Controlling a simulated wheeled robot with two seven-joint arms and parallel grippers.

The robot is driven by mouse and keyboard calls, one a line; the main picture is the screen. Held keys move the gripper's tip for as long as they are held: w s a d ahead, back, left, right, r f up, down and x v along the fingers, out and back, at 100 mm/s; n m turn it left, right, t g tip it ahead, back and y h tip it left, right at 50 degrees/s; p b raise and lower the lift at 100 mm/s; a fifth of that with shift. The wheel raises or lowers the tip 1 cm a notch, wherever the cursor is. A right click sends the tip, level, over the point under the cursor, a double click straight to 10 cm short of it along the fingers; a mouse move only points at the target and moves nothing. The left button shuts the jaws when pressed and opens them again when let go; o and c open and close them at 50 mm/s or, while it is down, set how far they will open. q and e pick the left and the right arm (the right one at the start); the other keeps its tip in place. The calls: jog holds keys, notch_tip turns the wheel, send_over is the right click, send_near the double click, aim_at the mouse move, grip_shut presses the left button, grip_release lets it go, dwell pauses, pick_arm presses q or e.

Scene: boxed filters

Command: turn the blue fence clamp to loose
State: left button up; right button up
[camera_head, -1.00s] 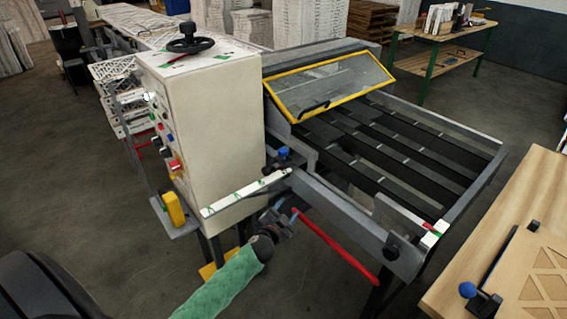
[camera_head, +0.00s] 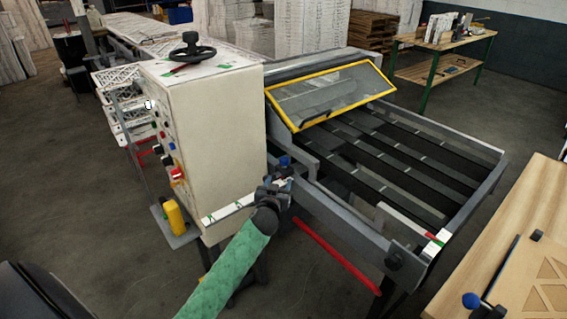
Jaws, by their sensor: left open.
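The blue fence clamp (camera_head: 284,161) is a small blue knob at the machine's near-left corner, beside the cream control cabinet. A white scale strip (camera_head: 228,211) with green marks runs along the fence rail below it, partly hidden by my arm. My left gripper (camera_head: 279,181) is just below and in front of the clamp, at the end of the green-sleeved arm. Its jaws are open, and whether they touch the clamp cannot be told. My right gripper is not in view.
The cream cabinet (camera_head: 205,140) stands left of the gripper, with a yellow box (camera_head: 174,217) low on its side. A yellow-framed guard (camera_head: 330,95) covers the belts behind. A red bar (camera_head: 338,257) runs below the rail. A wooden table (camera_head: 480,250) stands at right.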

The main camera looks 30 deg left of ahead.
aim_at(283, 162)
pick_arm(q)
jog(key=shift+t, duration=0.4)
jog(key=w+r, duration=0.1)
jog(key=w+a+r, duration=0.1)
jog(key=w, duration=0.1)
jog(key=shift+w+a+r+p, duration=0.15)
jog(key=shift+w+a+p, duration=0.1)
jog(key=shift+p, duration=0.15)
jog(key=p+x, duration=0.2)
jog(key=x, duration=0.3)
jog(key=shift+w, duration=0.2)
jog(key=shift+w+a, duration=0.15)
jog(key=shift+w, duration=0.3)
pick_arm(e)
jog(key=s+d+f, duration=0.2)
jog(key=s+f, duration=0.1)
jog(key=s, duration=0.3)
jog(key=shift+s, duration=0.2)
